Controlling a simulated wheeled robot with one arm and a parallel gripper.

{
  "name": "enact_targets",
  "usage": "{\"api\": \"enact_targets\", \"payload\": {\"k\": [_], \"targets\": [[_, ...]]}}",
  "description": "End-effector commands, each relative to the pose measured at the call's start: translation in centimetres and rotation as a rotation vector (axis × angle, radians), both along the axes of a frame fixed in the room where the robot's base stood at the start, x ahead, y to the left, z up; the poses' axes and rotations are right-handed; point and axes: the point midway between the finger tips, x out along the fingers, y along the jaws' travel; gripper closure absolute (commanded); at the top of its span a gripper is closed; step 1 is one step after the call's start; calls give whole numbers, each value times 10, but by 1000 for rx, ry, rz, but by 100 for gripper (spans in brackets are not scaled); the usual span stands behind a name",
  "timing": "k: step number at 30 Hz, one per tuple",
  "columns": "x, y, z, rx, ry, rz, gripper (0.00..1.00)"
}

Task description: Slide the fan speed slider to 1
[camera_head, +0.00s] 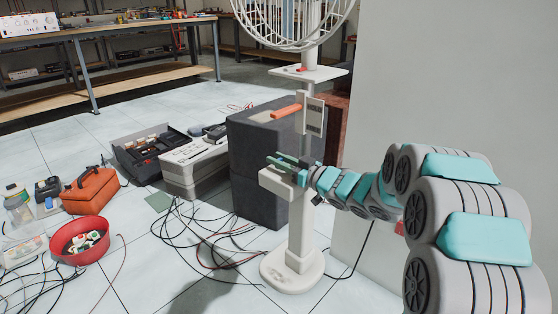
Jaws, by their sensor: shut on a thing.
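A white standing fan (301,218) rises from a round base on the floor, with its caged head cut off by the top edge. A pale panel (315,117) with small marks is on its post, too small to read. My gripper (287,163) is at the post below this panel, reaching in from the right. It is shut at a white block (281,182) on the post, which looks like the fan speed slider. The exact contact between fingers and block is too small to see. An orange bar (286,112) shows left of the panel.
A dark grey box (255,165) stands close behind the fan. Loose cables (200,240) lie on the floor to its left. A red bowl (80,240), an orange toolbox (90,190) and grey equipment (190,165) stand further left. A grey wall (450,80) is at right.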

Motion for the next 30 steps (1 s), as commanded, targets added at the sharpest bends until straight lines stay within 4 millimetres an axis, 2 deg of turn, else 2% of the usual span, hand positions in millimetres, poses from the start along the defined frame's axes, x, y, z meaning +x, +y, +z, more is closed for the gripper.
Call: {"api": "enact_targets", "payload": {"k": [9, 18, 25, 26, 30], "targets": [[0, 0, 0, 0, 0, 0, 100], [-12, -16, 3, 0, 0, 0, 100], [-12, -16, 1, 1, -2, 0, 100], [-12, -16, 1, 1, -2, 0, 70], [-12, -16, 1, 0, -1, 0, 54]]}}
